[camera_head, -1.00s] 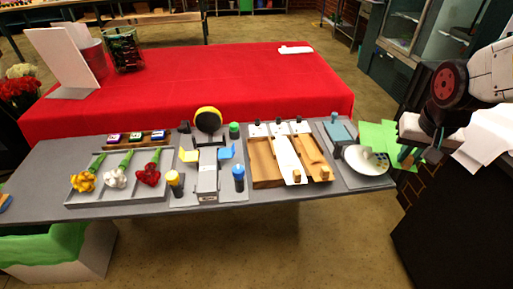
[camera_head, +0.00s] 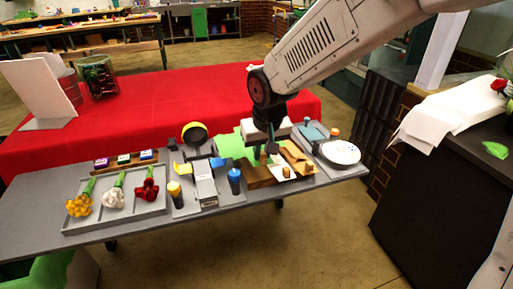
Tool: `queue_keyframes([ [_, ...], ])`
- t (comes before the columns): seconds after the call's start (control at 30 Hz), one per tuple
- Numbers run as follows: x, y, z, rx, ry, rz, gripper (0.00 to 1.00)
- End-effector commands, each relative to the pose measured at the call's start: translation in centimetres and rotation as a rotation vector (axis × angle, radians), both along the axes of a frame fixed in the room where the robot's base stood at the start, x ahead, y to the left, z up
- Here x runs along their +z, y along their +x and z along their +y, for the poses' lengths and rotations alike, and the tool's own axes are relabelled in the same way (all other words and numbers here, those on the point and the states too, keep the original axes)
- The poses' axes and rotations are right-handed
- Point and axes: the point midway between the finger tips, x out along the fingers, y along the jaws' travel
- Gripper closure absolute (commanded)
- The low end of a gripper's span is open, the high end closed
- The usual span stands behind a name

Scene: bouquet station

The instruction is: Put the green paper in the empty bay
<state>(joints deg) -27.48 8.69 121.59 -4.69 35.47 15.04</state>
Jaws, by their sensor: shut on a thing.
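My gripper (camera_head: 270,155) is over the wooden tray with bays (camera_head: 258,178), pointing down and shut on the green paper (camera_head: 232,146). The paper spreads out to the left of and behind the gripper, above the tray's back left side. Whether it touches the tray I cannot tell. The left bay shows bare wood at its front, and its back part is hidden by the paper and gripper. White paper (camera_head: 285,174) lies in the middle bay, partly covered by the gripper. The right bay (camera_head: 297,153) looks brown.
A white plate (camera_head: 341,152) stands right of the tray. Left of the tray are a blue-capped bottle (camera_head: 234,180), a grey device (camera_head: 205,190) and a round yellow-and-black thing (camera_head: 194,133). A grey flower tray (camera_head: 155,207) is farther left. The red table (camera_head: 150,105) behind is mostly clear.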

Motion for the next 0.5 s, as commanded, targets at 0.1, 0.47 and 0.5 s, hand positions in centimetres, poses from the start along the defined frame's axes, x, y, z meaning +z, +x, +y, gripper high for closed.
queue_keyframes([
  [0.1, -1.3, -0.1, 0.0, 0.001, -0.001, 0.002, 1.0],
  [0.47, -4.8, -0.1, 0.1, 0.003, -0.002, 0.003, 1.0],
  [0.5, -5.1, -0.1, 0.2, 0.003, -0.001, 0.002, 1.0],
])
